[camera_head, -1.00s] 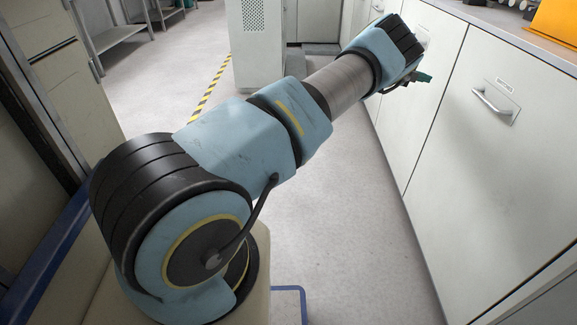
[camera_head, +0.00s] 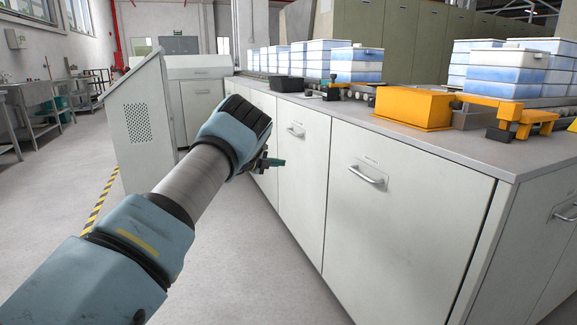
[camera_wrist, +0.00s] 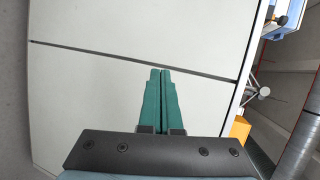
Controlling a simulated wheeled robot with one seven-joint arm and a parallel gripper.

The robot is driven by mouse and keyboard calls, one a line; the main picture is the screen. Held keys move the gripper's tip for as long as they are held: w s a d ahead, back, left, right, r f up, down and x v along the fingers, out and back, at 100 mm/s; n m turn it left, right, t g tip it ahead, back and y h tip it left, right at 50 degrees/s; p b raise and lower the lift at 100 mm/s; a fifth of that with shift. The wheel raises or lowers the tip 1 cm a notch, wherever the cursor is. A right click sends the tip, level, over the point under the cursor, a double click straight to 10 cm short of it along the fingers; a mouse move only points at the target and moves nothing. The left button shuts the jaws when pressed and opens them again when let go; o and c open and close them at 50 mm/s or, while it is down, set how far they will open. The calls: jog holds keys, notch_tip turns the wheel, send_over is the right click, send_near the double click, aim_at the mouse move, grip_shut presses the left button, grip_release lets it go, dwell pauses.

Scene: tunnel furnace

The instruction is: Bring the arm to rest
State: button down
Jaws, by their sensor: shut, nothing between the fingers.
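My gripper (camera_wrist: 161,75) shows in the wrist view with its two green fingers together and nothing between them. In the head view my arm reaches up from the lower left, and the green fingertips (camera_head: 277,162) show small beyond the wrist. They are in front of the white cabinet fronts (camera_head: 342,232) of the long counter. The wrist view also shows the pale cabinet panels (camera_wrist: 85,85) behind the fingers. I cannot tell the exact gap between the fingers and the panels.
A counter (camera_head: 455,152) on the right bears a yellow box (camera_head: 412,107), a yellow fixture (camera_head: 510,112) and stacked blue-white containers (camera_head: 345,62). A white console (camera_head: 140,125) stands left of the arm. The floor (camera_head: 50,205) at the left is open, with yellow-black tape (camera_head: 98,205).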

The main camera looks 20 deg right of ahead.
jog(key=shift+a+r, duration=0.15)
jog(key=shift+a, duration=0.35)
